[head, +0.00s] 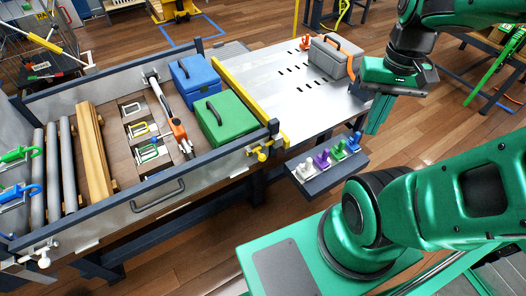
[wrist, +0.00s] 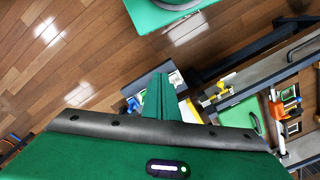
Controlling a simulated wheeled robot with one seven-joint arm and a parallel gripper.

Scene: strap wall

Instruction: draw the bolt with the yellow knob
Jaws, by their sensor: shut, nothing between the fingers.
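The bolt with the yellow knob (head: 261,154) sits at the near right corner of the dark-railed bed, beside the yellow edge strip. A yellow piece that looks like the same knob shows in the wrist view (wrist: 221,87), right of the fingers. My gripper (head: 375,129) hangs in the air to the right of the bolt, above the right end of the grey plate and clear of the knob. Its green fingers are together and empty; they also show in the wrist view (wrist: 159,82). How far the bolt is in cannot be made out.
A small shelf (head: 325,183) with several coloured knobbed pieces stands between my arm and the bed corner. A grey toolbox (head: 330,57) stands on the metal plate (head: 270,75). A green box (head: 228,118) lies inside the bed. A white-knobbed fitting (head: 43,262) is at the left corner.

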